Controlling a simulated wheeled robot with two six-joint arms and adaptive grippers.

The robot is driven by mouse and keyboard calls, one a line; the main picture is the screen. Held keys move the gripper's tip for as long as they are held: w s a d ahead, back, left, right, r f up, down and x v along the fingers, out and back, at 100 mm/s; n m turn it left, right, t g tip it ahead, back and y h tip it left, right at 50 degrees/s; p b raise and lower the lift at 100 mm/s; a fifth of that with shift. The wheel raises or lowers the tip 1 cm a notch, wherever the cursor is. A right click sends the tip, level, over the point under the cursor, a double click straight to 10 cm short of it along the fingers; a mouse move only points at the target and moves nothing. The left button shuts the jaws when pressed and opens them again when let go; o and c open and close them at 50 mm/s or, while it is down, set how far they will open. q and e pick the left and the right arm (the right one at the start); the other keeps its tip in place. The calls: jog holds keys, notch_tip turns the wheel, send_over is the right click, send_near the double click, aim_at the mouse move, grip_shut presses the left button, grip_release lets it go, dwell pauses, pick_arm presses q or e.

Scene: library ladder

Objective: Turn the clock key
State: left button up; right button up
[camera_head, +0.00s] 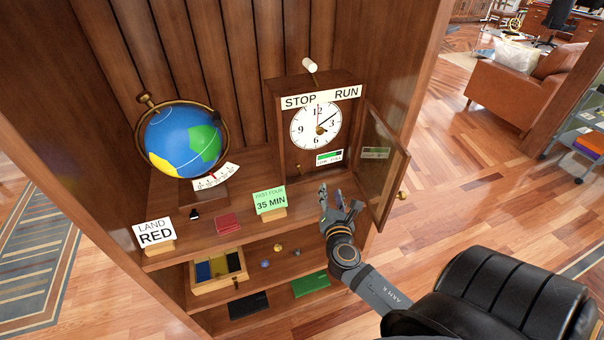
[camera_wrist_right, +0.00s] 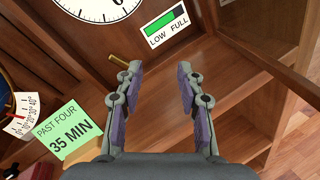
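The wooden clock (camera_head: 292,118) stands on the cabinet's upper shelf, with a white dial (camera_head: 308,132) and a STOP/RUN label above. Its glass door (camera_head: 385,165) is swung open to the right. My right gripper (camera_head: 332,192) is in front of the clock's lower part. In the right wrist view, its fingers (camera_wrist_right: 160,78) are apart with nothing between them. A small brass rod, which looks like the key (camera_wrist_right: 117,61), sticks out of the clock's lower front, just beyond and left of the left finger's tip. I cannot tell whether they touch. My left gripper is not in view.
A green "35 MIN" card (camera_head: 270,201) stands left of my right gripper. A globe (camera_head: 183,140) and a LAND RED card (camera_head: 154,233) are farther left. A wooden tray (camera_head: 219,284) sits on the lower shelf. A black padded seat (camera_head: 510,295) is at lower right.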

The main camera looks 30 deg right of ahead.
aim_at(302, 171)
jog(key=w+a+n+t+y, duration=0.1)
jog(key=n, duration=0.3)
jog(key=w+a+f+n+t+y, duration=0.1)
jog(key=n+y, duration=0.1)
jog(key=n, duration=0.3)
jog(key=w+a+n+t+y, duration=0.1)
jog(key=n, duration=0.3)
jog(key=shift+w+a+f+n+y, duration=0.2)
jog(key=shift+a+n+y, duration=0.1)
jog(key=shift+n, duration=0.1)
jog(key=shift+w+d+r, duration=0.15)
jog(key=shift+w+r, duration=0.05)
jog(key=shift+w, duration=0.25)
jog(key=x, duration=0.9)
jog(key=shift+w+d+p, duration=0.15)
jog(key=shift+w+p, duration=0.1)
jog(key=shift+p, duration=0.15)
grip_shut()
